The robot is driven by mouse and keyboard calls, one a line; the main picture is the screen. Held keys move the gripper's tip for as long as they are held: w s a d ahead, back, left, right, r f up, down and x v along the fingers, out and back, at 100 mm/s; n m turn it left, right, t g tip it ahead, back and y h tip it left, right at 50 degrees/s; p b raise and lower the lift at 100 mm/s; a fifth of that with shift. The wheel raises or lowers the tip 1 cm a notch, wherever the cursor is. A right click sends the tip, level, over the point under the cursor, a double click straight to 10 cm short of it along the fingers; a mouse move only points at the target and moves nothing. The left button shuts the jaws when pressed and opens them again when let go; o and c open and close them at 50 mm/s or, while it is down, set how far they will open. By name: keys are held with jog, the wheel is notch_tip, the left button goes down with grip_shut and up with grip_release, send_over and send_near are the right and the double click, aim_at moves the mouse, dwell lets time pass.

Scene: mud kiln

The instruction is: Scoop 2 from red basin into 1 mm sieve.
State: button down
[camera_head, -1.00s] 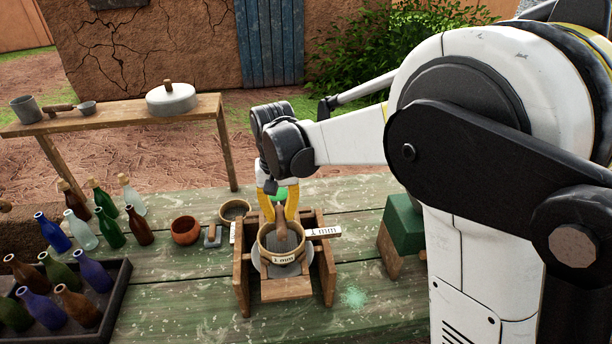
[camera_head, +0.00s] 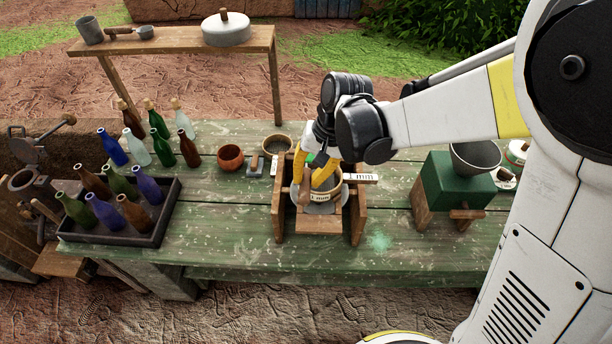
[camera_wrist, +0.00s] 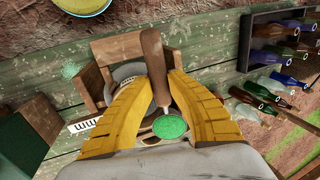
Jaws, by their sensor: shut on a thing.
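The 1 mm sieve (camera_head: 325,196), a tan ring with a "1 mm" label, sits in a wooden stand (camera_head: 356,222) on the green table. My gripper (camera_head: 311,186) is over the sieve, its yellow fingers shut on a scoop. The scoop's brown wooden handle (camera_wrist: 153,55) runs between the fingers. Its round cup (camera_wrist: 170,127) holds green material on the palm side of the fingers. Fingers and handle hide much of the sieve's inside.
A dark tray (camera_head: 158,232) with several bottles is at the left, more bottles behind it. A green block device with a grey bowl (camera_head: 475,157) is at the right. Green powder (camera_head: 379,242) lies right of the stand. A raised wooden shelf (camera_head: 180,44) stands behind.

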jog(key=shift+d+f+y+b, duration=0.2)
jog(key=shift+f+y+b, duration=0.65)
jog(key=shift+y+b, duration=0.45)
jog(key=shift+f+y, duration=0.15)
jog(key=shift+y, duration=0.25)
jog(key=shift+b, duration=0.3)
jog(key=shift+d+f+y+b, duration=0.1)
jog(key=shift+f+y+b, duration=0.2)
jog(key=shift+y+b, duration=0.1)
jog(key=shift+d+f+y+b, duration=0.1)
jog(key=shift+f+y+b, duration=0.35)
jog(key=shift+b, duration=0.3)
jog(key=shift+d+f+y+b, duration=0.1)
jog(key=shift+d+y+b, duration=0.1)
jog(key=shift+y+b, duration=0.75)
jog(key=shift+d+y+b, duration=0.15)
jog(key=shift+y+b, duration=0.55)
jog(key=shift+b, duration=0.4)
jog(key=shift+r, duration=0.25)
